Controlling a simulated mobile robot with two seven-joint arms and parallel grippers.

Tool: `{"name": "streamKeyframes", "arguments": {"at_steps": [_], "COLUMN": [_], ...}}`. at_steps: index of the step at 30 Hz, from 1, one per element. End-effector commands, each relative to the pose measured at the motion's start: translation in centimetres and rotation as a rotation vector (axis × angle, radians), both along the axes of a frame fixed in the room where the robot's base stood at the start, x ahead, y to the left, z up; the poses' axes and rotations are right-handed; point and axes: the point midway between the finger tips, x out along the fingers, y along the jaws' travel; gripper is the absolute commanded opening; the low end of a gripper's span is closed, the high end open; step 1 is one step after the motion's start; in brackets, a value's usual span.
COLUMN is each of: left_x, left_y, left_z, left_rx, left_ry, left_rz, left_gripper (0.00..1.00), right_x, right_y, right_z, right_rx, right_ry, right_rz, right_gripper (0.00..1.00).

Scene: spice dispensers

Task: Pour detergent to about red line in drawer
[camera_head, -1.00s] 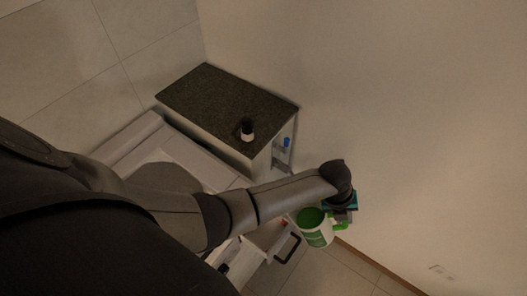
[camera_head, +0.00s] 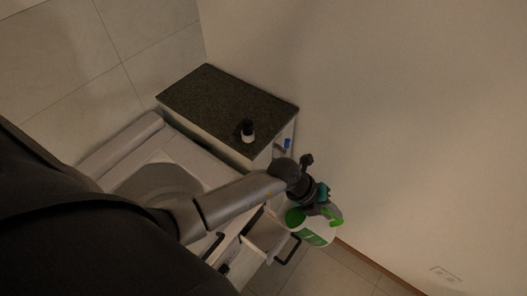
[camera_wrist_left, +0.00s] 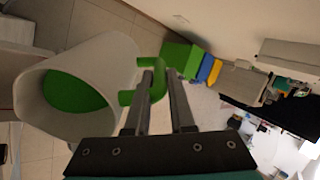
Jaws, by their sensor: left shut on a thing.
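In the wrist view the cup (camera_wrist_left: 110,62) shows a wide mouth and green inside; liquid and inner wall are hard to tell apart. The gripper (camera_wrist_left: 160,75) is shut on its green handle (camera_wrist_left: 157,92). In the head view the cup is tilted, its green mouth (camera_head: 294,217) toward the left, beside and above the open white drawer (camera_head: 266,232) with a black handle. No falling stream can be made out. The red line cannot be seen. My right gripper is not in view.
A dark-topped cabinet (camera_head: 215,100) with a small black-and-white container (camera_head: 248,132) stands behind the drawer. A blue object (camera_head: 288,143) is at its right side. The wall is close on the right. Tiled floor (camera_head: 325,275) below is clear.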

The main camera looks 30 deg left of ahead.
Motion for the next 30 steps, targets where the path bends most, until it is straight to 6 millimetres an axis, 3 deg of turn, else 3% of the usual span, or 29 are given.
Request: {"name": "streamKeyframes", "arguments": {"at_steps": [30], "left_x": [-0.34], "left_y": [0.98], "left_z": [-0.05], "left_rx": [-0.105], "left_ry": [-0.054], "left_rz": [0.001], "left_gripper": [0.00], "right_x": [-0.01], "right_y": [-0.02], "right_z": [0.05], "right_rx": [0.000], "right_ry": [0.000], "right_rz": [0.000], "right_gripper": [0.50]}}
